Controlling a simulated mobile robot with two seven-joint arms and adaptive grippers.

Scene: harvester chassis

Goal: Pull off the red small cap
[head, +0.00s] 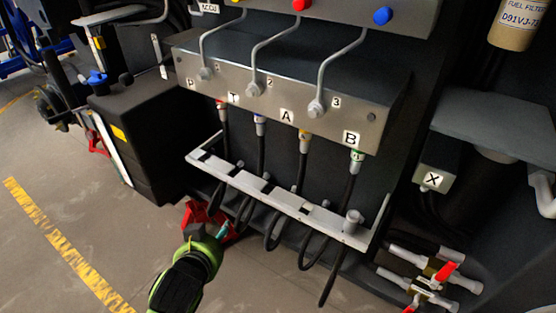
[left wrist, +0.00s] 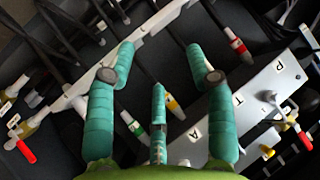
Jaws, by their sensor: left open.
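A small red-ringed fitting (head: 222,104) sits under the P end of the grey valve block (head: 330,125), above a black hose. In the left wrist view the red and white fitting (left wrist: 238,45) shows at upper right, beyond my right-hand finger. I cannot tell whether this red part is the small cap. My left gripper (head: 224,230) is low, in front of the left end of the hose rail, below and apart from the fitting. Its teal fingers (left wrist: 160,62) are spread, with nothing held between them. My right gripper is not in view.
A pale slotted rail (head: 270,195) with looped black hoses lies below the block. Blue, yellow and green-ringed fittings (head: 357,157) stand beside the red one. Three bent levers (head: 335,70) stick out above. Red-handled valves (head: 440,272) are at lower right. Open floor (head: 60,200) lies left.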

